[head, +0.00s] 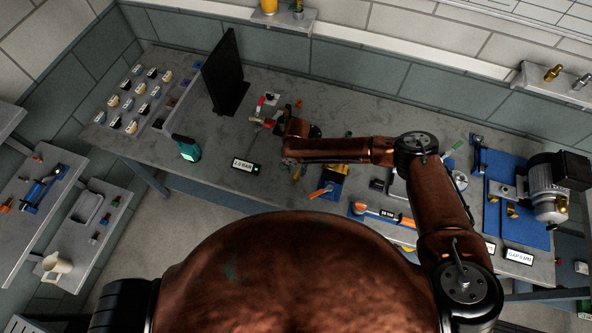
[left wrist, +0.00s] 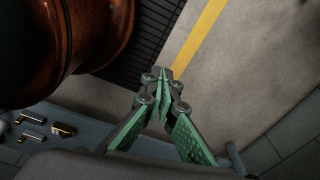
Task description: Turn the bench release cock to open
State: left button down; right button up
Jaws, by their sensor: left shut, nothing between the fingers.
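On the bench, just beyond the end of my right arm, is a small fitting with red and white parts (head: 262,105); it may be the release cock, but its handle position is too small to read. My right gripper (head: 272,122) reaches in from the right beside this fitting. Its fingers are dark and small, so I cannot tell whether they touch it or are open. My left gripper shows only in the left wrist view (left wrist: 161,74). Its green-padded fingers are shut and empty, above the floor and away from the bench fitting.
A black upright panel (head: 226,72) stands left of the fitting. A "2.0 BAR" display (head: 245,165) and a green-screened device (head: 186,148) sit near the front edge. Orange-handled tools (head: 380,213) and a motor on a blue plate (head: 546,190) lie to the right.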

aim_at(296, 175)
jog(key=shift+w+f, duration=0.1)
jog(key=shift+f, duration=1.1)
pick_arm(q)
jog(key=shift+w+r, duration=0.2)
jog(key=shift+w, duration=0.65)
pick_arm(e)
grip_shut()
pick_arm(q)
jog(key=shift+w, duration=0.1)
